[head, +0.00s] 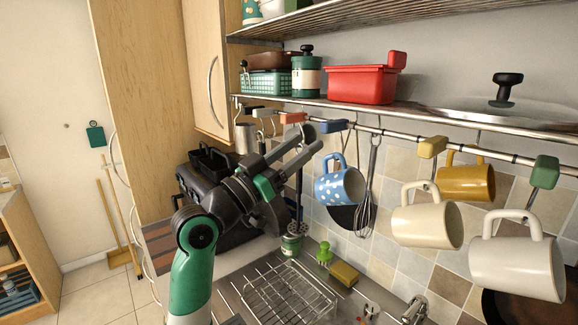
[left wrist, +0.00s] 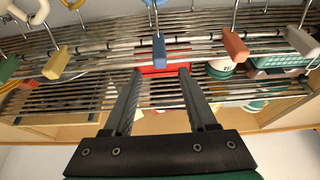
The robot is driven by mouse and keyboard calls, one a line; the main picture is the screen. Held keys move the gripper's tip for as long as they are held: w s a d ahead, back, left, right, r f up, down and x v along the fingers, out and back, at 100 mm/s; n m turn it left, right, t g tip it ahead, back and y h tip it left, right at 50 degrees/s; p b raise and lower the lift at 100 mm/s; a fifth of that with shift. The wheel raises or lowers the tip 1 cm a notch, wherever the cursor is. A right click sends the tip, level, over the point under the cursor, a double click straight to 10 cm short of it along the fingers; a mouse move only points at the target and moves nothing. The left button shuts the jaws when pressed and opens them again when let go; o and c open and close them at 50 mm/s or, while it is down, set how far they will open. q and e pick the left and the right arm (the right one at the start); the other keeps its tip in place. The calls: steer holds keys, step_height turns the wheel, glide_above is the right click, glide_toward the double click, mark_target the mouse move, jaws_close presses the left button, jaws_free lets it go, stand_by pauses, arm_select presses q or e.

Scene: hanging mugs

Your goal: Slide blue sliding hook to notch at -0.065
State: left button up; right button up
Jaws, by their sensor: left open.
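The blue sliding hook (head: 333,126) sits on the rail (head: 400,138) under the lower shelf, between the orange hook (head: 293,118) and the yellow hook (head: 432,147). My left gripper (head: 314,140) is open and empty, with its fingers pointing at the blue hook from the left. In the left wrist view the blue hook (left wrist: 159,48) lies just beyond the fingertips, centred between the two fingers (left wrist: 160,73). I see no contact. A blue mug with white dots (head: 340,187) hangs below the blue hook. The notch at -0.065 cannot be made out. My right gripper is not in view.
A whisk (head: 366,195) hangs right of the dotted mug. Cream mugs (head: 427,222) and a yellow mug (head: 466,184) hang farther right. A red box (head: 360,84) stands on the shelf above. A wire dish rack (head: 290,295) lies below.

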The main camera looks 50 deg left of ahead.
arm_select(q)
steer(key=p+v, duration=0.1)
steer(key=v, duration=0.2)
steer(key=shift+s+f, duration=0.1)
steer(key=shift+s, duration=0.15)
steer(key=s+d+r+m+t+h+p, duration=0.1)
steer(key=d+r+m+h, duration=0.2)
steer(key=d, duration=0.8)
steer(key=s+d+r+m+h+p, duration=0.15)
steer(key=d+r+h, duration=0.25)
steer(key=d, duration=0.6)
steer(key=s+a+r+n+t+y, duration=0.1)
steer(key=s+r+n+t+y, duration=0.3)
steer(key=s, duration=0.4)
steer(key=shift+a+r+y, duration=0.3)
steer(key=shift+y, duration=0.5)
